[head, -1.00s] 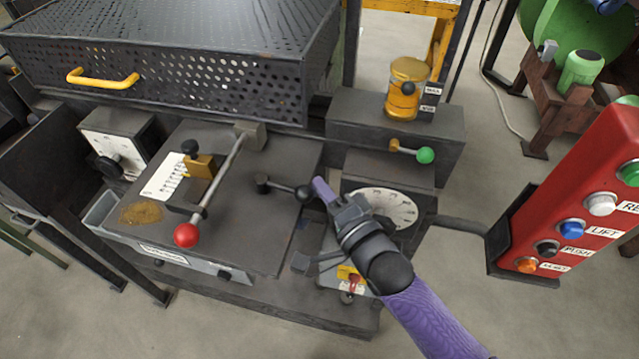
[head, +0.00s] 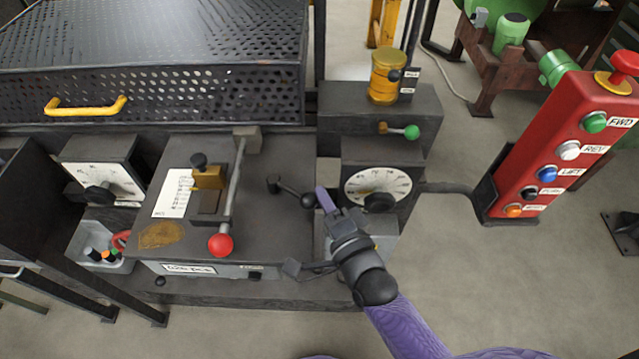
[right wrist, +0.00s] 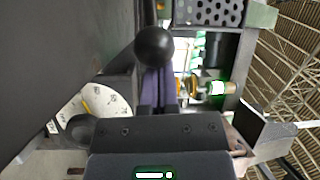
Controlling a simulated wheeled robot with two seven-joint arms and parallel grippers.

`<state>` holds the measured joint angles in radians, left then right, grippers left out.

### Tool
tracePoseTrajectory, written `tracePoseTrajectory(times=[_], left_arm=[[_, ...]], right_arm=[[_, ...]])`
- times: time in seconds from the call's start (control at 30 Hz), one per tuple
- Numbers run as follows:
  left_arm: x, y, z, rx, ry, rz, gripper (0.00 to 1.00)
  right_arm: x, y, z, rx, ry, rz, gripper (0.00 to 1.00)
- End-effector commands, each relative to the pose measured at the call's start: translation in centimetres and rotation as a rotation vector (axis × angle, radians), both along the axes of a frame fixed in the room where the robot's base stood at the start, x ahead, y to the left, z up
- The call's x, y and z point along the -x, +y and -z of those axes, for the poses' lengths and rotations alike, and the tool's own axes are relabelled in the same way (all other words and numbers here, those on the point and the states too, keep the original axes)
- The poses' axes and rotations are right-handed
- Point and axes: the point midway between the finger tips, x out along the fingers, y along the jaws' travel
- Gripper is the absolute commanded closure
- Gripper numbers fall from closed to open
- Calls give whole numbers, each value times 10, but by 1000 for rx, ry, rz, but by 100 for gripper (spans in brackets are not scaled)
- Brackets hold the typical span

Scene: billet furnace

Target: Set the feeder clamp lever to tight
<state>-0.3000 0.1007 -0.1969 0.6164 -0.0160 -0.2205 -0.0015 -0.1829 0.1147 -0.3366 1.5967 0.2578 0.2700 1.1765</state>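A short black lever with a black ball knob (head: 308,200) stands on the right part of the dark machine top, with its pivot at the left; I take it for the clamp lever, though no label on it is readable. It points right and slightly toward the front. My right gripper (head: 325,201) is just right of the knob, with its purple fingers close together. In the right wrist view the knob (right wrist: 154,47) sits at the fingertips (right wrist: 158,72), in front of them and not visibly between them. Whether they touch is unclear. My left gripper is out of view.
A longer lever with a red ball (head: 220,245) stands left on the same top. A white dial (head: 377,187) and a green-knobbed valve (head: 411,132) are to the right. A perforated guard (head: 150,90) rises behind. A red button box (head: 550,155) stands far right.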

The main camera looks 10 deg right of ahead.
Motion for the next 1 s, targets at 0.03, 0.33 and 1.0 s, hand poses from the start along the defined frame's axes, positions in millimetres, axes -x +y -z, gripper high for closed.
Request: tracePoseTrajectory(times=[0.03,0.33,1.0], left_arm=[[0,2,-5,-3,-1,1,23],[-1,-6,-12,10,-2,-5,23],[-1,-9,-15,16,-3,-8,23]], right_arm=[[3,2,-3,-1,1,-3,100],[18,16,-1,0,0,-4,100],[25,25,1,0,0,-5,100]])
